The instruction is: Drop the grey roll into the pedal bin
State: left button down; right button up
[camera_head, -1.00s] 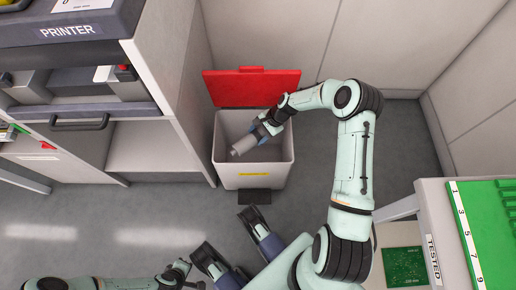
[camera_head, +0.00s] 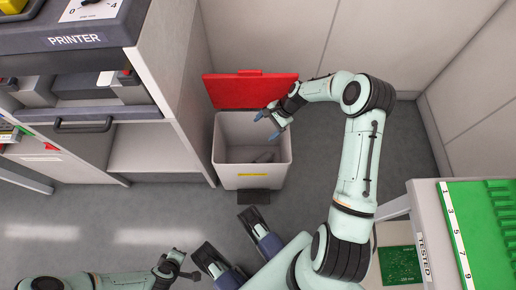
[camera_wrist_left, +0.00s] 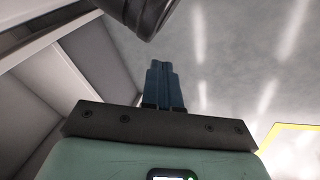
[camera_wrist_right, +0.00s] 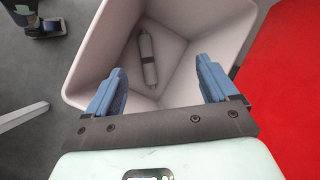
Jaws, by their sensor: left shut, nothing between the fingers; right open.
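The pedal bin (camera_head: 228,171) stands on the floor against the back wall, its red lid (camera_head: 250,89) up. The grey roll (camera_head: 265,157) lies inside the bin; in the right wrist view the roll (camera_wrist_right: 148,58) rests on the bin's bottom, with a dark band around it. My right gripper (camera_head: 268,125) is over the bin's opening. In the right wrist view the right gripper (camera_wrist_right: 163,85) is open and empty, fingers spread above the bin. My left gripper (camera_wrist_left: 166,66) is shut and empty, over the floor away from the bin.
A printer cabinet (camera_head: 172,85) with shelves stands left of the bin. A white table (camera_head: 428,215) with a green numbered board (camera_head: 478,225) is at the right, with a green circuit board (camera_head: 400,263) lower beside it. Free floor lies in front of the bin.

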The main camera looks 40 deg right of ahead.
pick_arm(q)
jog(key=shift+s+d+r+g+p, duration=0.15)
jog(key=shift+s+d+r+p, duration=0.2)
jog(key=shift+s+r, duration=0.2)
jog(key=shift+s+d+r+g+p, duration=0.15)
jog(key=shift+s+d+r+p, duration=0.2)
jog(key=shift+s, duration=0.2)
pick_arm(e)
jog(key=v, duration=0.6)
